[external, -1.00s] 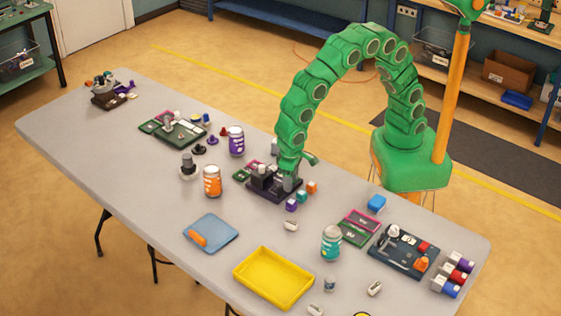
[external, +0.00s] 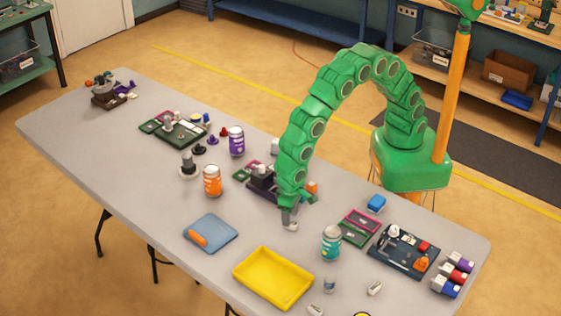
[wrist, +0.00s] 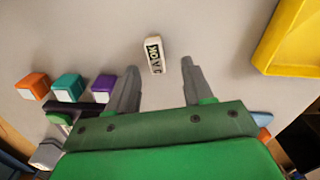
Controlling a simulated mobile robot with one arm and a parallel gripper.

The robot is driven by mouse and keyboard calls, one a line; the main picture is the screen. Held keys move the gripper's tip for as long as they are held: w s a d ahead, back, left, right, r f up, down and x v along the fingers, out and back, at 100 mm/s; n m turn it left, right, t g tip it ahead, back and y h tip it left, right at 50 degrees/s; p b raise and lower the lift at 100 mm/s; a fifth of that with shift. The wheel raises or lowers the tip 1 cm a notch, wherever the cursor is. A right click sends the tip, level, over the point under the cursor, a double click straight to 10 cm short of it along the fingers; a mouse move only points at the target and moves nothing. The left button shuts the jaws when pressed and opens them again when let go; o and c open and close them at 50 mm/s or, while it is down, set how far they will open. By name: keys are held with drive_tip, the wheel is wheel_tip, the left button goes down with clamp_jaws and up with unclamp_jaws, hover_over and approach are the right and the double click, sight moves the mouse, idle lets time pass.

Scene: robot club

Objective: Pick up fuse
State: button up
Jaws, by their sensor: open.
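A small white block with dark lettering (wrist: 153,55) lies flat on the grey table in the wrist view. I cannot tell for sure from its label that it is the fuse. My gripper (wrist: 159,66) is open and empty, with one fingertip on each side of the block's near end and a gap on both sides. In the external view, my gripper (external: 290,212) points down over this spot in the middle of the table, and it mostly hides the block.
A yellow tray (external: 272,278) stands in front. A teal can (external: 331,243) is to the right. Coloured cubes (wrist: 68,87) and a dark device (external: 262,180) lie close to the gripper. More small white blocks (external: 374,288) lie near the front edge. A blue mat (external: 210,233) is to the left.

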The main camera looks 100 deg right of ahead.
drive_tip(key=f, duration=0.4)
drive_tip(key=shift+s+d, duration=0.1)
drive_tip(key=shift+s, duration=0.2)
drive_tip(key=shift+f, duration=0.1)
clamp_jaws()
